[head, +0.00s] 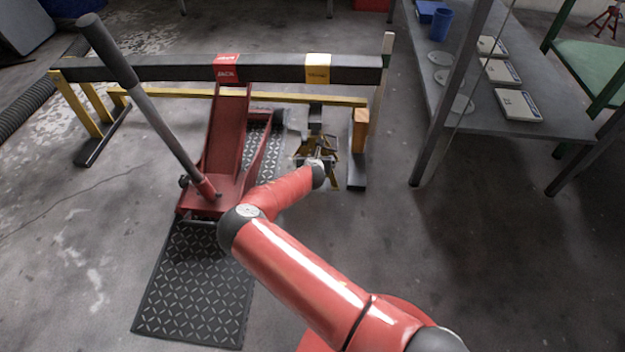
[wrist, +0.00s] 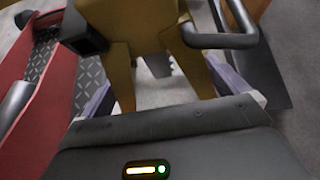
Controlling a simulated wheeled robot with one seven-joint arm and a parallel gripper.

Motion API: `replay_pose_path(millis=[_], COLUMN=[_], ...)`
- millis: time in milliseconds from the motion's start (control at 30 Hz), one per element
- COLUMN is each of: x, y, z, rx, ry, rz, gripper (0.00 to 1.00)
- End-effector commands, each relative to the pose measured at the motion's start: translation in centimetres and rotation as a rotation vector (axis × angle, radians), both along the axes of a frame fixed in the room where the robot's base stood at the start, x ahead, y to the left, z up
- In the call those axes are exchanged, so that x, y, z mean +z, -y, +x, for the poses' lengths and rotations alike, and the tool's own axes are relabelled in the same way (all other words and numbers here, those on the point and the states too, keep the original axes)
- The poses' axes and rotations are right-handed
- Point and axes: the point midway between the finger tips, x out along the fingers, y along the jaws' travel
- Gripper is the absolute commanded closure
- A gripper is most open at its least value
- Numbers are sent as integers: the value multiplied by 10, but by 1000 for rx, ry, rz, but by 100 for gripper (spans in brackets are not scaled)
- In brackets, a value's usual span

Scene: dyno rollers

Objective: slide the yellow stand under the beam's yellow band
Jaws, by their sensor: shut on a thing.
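The yellow stand (wrist: 150,25) fills the upper middle of the wrist view, its legs splayed and a dark bar handle at its side. My gripper (wrist: 167,92) is shut on it, one pale finger on each side. In the head view, my gripper (head: 316,158) and the stand are at the beam's right part, with the stand mostly hidden by my wrist. The dark beam (head: 270,69) lies across, with its yellow band (head: 317,67) right of a red band. The stand appears below the yellow band in the picture; I cannot tell whether it is directly under it.
A red floor jack (head: 219,175) with a long dark handle (head: 152,110) stands left of my gripper on a black tread mat (head: 197,290). A wooden post (head: 360,130) on a dark foot stands close right. A grey table (head: 500,125) is further right. Floor between is clear.

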Motion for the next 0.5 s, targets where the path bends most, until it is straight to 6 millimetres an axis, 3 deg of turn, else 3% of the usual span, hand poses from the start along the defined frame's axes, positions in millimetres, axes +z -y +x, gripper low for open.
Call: replay_pose_path(millis=[500], x=[-2], y=[3], z=[42], rx=[-3], ry=[-2], rz=[-1], gripper=[56])
